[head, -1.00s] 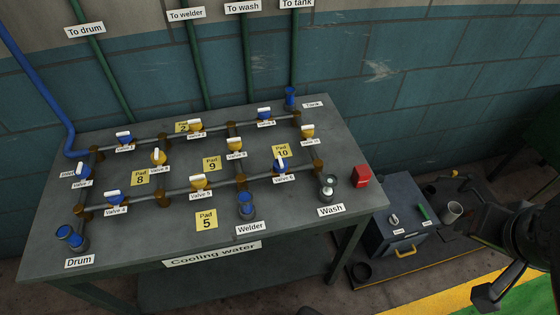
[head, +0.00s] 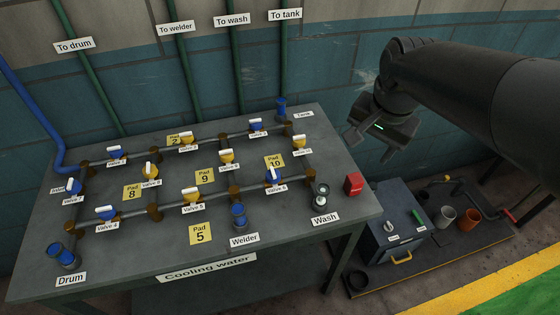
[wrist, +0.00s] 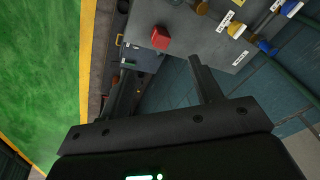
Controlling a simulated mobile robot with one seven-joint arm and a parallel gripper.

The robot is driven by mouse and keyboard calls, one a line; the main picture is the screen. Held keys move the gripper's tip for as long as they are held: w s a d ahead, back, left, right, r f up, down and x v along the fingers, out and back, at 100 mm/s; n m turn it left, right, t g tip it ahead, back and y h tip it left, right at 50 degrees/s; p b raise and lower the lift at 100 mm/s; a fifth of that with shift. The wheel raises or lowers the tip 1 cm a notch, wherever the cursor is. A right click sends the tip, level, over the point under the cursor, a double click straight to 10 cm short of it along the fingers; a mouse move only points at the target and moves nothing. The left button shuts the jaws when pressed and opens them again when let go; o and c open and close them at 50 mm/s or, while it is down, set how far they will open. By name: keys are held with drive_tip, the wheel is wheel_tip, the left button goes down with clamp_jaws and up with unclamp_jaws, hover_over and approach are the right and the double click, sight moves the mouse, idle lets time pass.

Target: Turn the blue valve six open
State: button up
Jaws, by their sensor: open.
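Valve six (head: 273,175) is a blue valve with a white lever, on the near pipe run of the grey table, above a "Valve 6" label. Its lever stands tilted, not lying along the pipe like the lever of valve four (head: 106,212). My gripper (head: 364,139) is raised above the right back of the table, well apart from valve six, open and empty.
The table (head: 130,262) carries brown-jointed pipes, several blue and yellow valves, yellow pad labels and upright fittings. A red box (head: 354,184) sits at its right edge. A dark cabinet (head: 392,222) with a yellow handle stands right. Air above the table is free.

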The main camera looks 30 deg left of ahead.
drive_tip(key=a+f, duration=0.3)
drive_tip(key=a, duration=0.6)
drive_tip(key=g, duration=0.2)
approach(274, 171)
drive_tip(key=shift+m, duration=0.4)
drive_tip(key=f, duration=0.6)
drive_tip(key=a+f, duration=0.1)
drive_tip(key=f, duration=0.2)
drive_tip(key=shift+f, duration=0.25)
drive_tip(key=shift+c, duration=0.6)
drive_tip(key=c, duration=0.9)
drive_tip(key=shift+o, duration=0.2)
